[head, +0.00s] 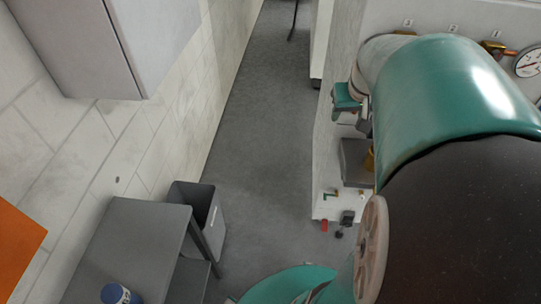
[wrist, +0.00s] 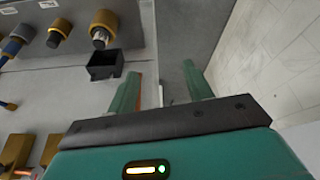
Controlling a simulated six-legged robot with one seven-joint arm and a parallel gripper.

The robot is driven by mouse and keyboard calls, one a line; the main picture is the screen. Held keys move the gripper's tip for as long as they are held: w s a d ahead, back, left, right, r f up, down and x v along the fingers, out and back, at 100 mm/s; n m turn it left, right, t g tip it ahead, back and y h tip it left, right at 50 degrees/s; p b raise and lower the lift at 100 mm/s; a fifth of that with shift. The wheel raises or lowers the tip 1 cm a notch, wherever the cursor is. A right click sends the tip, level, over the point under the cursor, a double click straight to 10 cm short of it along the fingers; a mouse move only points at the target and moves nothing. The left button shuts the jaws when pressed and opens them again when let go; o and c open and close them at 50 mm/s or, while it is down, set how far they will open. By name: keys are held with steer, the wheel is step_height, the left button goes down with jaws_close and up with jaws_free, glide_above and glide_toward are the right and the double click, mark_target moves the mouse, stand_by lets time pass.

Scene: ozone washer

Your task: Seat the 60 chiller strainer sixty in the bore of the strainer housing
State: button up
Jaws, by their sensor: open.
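My gripper (wrist: 160,72) shows in the wrist view as two green fingers standing apart, with nothing between them. In the head view, the far end of my arm is beside the white panel and my gripper's fingers cannot be made out clearly. A blue round object with a pale marking (head: 117,293) stands on the grey table at the bottom left of the head view, partly cut off by the frame edge. I cannot tell whether it is the strainer. I cannot pick out the strainer housing or its bore with certainty in either view.
Several brass fittings (wrist: 60,30) project from a pale panel, near a small black open box (wrist: 105,64). A grey table (head: 140,235) and grey bin (head: 205,215) stand by the tiled wall. A cabinet (head: 130,45) hangs above. The grey floor aisle (head: 262,120) is clear.

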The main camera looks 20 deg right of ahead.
steer(key=s+a+r+n+y, duration=0.1)
steer(key=s+a, duration=0.3)
steer(key=a, duration=0.8)
steer(key=s+a+r+n+t+y, duration=0.1)
steer(key=s+a+n, duration=0.2)
steer(key=a, duration=0.9)
steer(key=shift+s+t, duration=0.3)
steer(key=shift+s, duration=0.2)
